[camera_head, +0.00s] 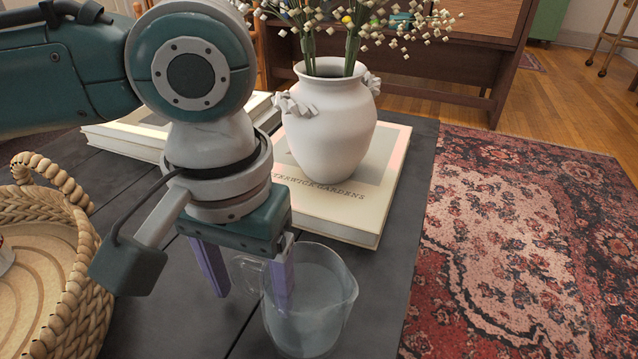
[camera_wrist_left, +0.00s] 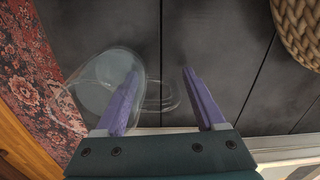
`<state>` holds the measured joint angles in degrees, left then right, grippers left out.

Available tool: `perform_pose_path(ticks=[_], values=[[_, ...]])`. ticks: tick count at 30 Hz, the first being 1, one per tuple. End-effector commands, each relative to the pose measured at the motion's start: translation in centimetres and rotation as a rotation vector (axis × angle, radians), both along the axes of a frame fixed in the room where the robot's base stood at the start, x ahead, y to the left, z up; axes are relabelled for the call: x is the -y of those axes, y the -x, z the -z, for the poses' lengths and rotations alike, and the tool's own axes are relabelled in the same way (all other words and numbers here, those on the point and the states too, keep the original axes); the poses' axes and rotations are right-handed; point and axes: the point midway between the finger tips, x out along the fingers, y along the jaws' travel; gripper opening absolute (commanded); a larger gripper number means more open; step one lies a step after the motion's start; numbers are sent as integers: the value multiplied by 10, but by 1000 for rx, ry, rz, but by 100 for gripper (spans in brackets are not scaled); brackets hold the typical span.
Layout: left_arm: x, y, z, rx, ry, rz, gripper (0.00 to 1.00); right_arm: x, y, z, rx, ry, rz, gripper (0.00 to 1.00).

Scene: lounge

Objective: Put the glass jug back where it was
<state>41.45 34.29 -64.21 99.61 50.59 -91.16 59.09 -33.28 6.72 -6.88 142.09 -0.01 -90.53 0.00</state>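The clear glass jug (camera_head: 325,312) stands upright on the dark table, near its right side, with its spout to the right and its handle to the left. In the left wrist view the jug (camera_wrist_left: 92,82) is at the left. My left gripper (camera_head: 250,298) points down beside the jug and is open. In the left wrist view its two purple fingers (camera_wrist_left: 160,73) are apart, with the jug's handle showing in the gap between them. One finger overlaps the jug's glass; I cannot tell whether it touches. My right gripper is not in view.
A white vase (camera_head: 330,125) with flowers stands on a large book (camera_head: 350,215) behind the jug. Another book (camera_head: 125,135) lies at the back left. A woven basket tray (camera_head: 85,290) is at the left. A patterned rug (camera_head: 530,240) covers the floor at the right.

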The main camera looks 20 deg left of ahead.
Motion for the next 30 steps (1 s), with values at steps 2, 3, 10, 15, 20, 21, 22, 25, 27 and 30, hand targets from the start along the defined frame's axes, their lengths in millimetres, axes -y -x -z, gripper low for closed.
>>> perform_pose_path(ticks=[2, 3, 10, 15, 20, 21, 22, 25, 27, 30], values=[[0, 0, 0, 0, 0, 0, 82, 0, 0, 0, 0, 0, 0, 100], [0, 0, 0, 0, 0, 0, 86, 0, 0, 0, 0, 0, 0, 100], [0, 0, -1, 1, 0, 0, 86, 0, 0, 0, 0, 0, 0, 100], [0, 0, -20, 1, 1, 0, 86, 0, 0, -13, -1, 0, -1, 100], [1, 0, -59, 1, 2, 0, 86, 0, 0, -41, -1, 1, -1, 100], [1, 0, -68, 1, 2, 0, 86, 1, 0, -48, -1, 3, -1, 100], [1, 0, -75, 1, 1, 0, 86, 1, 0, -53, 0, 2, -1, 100], [2, 0, -95, 1, 1, 0, 86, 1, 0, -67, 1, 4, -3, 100], [2, 0, -107, 1, 1, 0, 86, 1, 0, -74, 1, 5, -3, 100], [2, 0, -118, 0, 1, 0, 86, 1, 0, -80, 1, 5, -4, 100]])
